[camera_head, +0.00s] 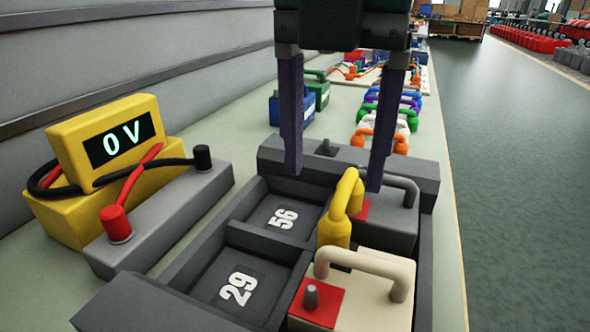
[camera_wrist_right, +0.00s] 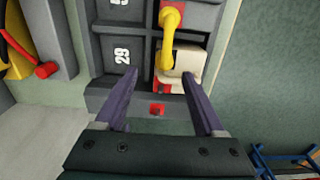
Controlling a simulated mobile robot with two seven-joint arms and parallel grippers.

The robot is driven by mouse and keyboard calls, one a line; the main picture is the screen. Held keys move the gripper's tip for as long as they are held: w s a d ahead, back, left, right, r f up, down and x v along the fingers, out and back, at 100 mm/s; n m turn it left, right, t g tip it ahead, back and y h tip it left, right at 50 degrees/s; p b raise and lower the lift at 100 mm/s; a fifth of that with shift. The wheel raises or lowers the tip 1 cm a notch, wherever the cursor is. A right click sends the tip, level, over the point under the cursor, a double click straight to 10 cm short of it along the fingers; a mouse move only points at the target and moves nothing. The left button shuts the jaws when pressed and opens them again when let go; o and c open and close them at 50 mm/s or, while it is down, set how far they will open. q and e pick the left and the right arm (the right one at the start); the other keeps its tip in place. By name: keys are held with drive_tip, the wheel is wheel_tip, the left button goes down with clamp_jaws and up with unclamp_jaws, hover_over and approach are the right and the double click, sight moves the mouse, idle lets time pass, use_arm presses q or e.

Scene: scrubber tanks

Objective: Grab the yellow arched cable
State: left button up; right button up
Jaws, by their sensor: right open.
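The yellow arched cable (camera_head: 336,225) stands upright on the grey tray, bridging the beige block (camera_head: 370,299) in front and the grey handled block (camera_head: 396,219) behind. It also shows in the right wrist view (camera_wrist_right: 167,50), at the top centre. My right gripper (camera_head: 335,178) is open and empty, with its two purple fingers pointing down over the tray. In the head view the cable's top lies between the fingertips, nearer the right one. In the right wrist view the gripper (camera_wrist_right: 160,74) has the cable's near end between its fingertips; contact is not visible. My left gripper is not in view.
The dark tray (camera_head: 165,281) has slots marked 56 and 29. A yellow voltmeter (camera_head: 62,211) reading 0 V stands left, with red and black leads. Blue and green handled blocks (camera_head: 316,96) and several coloured arched cables (camera_head: 380,138) lie behind. Open floor is at right.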

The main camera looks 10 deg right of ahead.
sight(339, 198)
drive_tip(key=f, duration=0.4)
drive_tip(key=d+f, duration=0.1)
drive_tip(key=f, duration=0.1)
drive_tip(key=shift+f+b, duration=0.3)
clamp_jaws()
drive_tip(key=shift+a, duration=0.1)
